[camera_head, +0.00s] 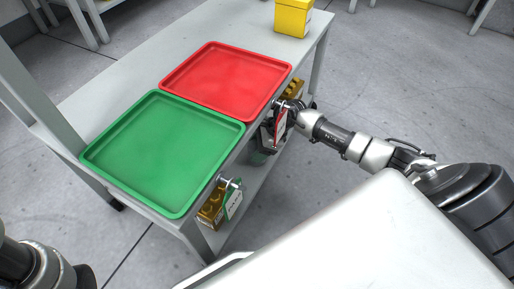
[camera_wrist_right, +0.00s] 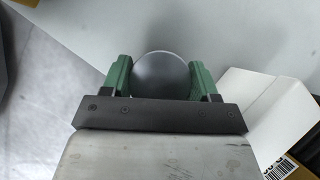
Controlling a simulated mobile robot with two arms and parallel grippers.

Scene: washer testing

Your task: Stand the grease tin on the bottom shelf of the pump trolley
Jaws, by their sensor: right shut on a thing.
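The pump trolley (camera_head: 190,228) is light grey, with a top deck and a lower shelf (camera_head: 243,200) partly hidden under the top. My right gripper (camera_wrist_right: 163,88) is shut on the grease tin (camera_wrist_right: 162,72), which shows as a round dark-grey top between the two green fingers in the right wrist view. In the head view my right arm reaches in from the right to the trolley's side, and the gripper is among dark parts below the red tray's edge. The tin cannot be made out clearly there. At lower left only part of my left arm shows, not its gripper.
A red tray (camera_head: 225,80) and a green tray (camera_head: 165,150) lie on the top deck, with a yellow box (camera_head: 293,17) behind. Red-white (camera_head: 281,124) and green-white (camera_head: 234,204) tags hang at the side. Brown-gold boxes (camera_head: 209,211) stand below the deck. A white flap (camera_wrist_right: 268,105) is near the gripper.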

